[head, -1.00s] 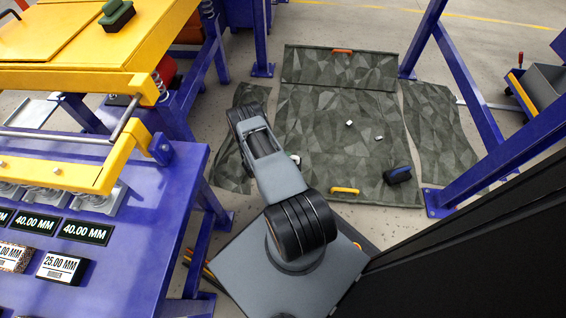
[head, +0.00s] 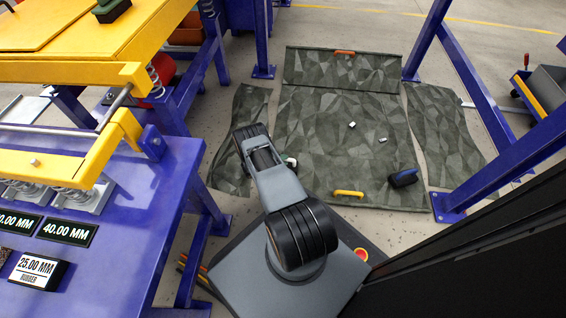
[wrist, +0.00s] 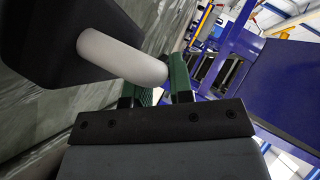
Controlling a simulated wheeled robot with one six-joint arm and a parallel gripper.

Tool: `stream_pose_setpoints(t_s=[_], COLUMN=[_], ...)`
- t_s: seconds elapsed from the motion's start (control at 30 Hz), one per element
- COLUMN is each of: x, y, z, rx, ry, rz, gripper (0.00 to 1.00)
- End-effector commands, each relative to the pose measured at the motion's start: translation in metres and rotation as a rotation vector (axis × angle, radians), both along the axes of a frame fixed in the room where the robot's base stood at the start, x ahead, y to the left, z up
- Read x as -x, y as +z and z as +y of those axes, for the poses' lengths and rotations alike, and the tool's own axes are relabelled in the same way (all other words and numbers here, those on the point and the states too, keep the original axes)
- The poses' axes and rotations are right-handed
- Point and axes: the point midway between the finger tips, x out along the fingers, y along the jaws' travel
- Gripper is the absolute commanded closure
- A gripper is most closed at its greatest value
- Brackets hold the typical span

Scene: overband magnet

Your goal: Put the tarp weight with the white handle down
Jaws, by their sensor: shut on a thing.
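In the wrist view a dark weight (wrist: 45,35) with a thick white handle (wrist: 125,57) fills the upper left. My gripper (wrist: 164,80) has green fingers and is shut on the white handle, with the dark body off to the left side. The rest of the weight is cut off by the picture edge. In the head view only a small white and green bit (head: 290,161) shows beside my arm, over the left part of the tarp (head: 330,150). My arm hides the remainder, so I cannot tell its height above the tarp.
A dark weight with a blue handle (head: 403,179) stands on the tarp's right. A yellow handle (head: 347,193) and an orange handle (head: 344,53) lie at its near and far edges. Two small pale pieces (head: 351,125) lie mid-tarp. A blue bench (head: 150,215) and blue posts (head: 470,85) flank it.

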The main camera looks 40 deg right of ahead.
Motion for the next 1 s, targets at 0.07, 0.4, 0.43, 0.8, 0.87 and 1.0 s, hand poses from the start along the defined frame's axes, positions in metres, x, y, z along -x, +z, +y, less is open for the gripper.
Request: stream_pose_setpoints(t_s=[0.07,0.4,0.43,0.8,0.87,1.0], x=[-0.0014,-0.0012,-0.0002,-0.0003,-0.0003,-0.0014], y=[-0.0041,-0.0042,-0.0062,-0.0059,-0.0059,-0.0020], z=[-0.0007,-0.0006,0.0000,0.0000,0.0000,0.0028], rx=[0.004,0.004,0.001,0.001,0.001,0.000], ry=[0.000,0.000,0.000,0.000,0.000,0.002], rz=[-0.003,-0.003,0.000,-0.001,-0.001,-0.001], gripper=[1.00,1.00,0.78,0.54,0.54,0.54])
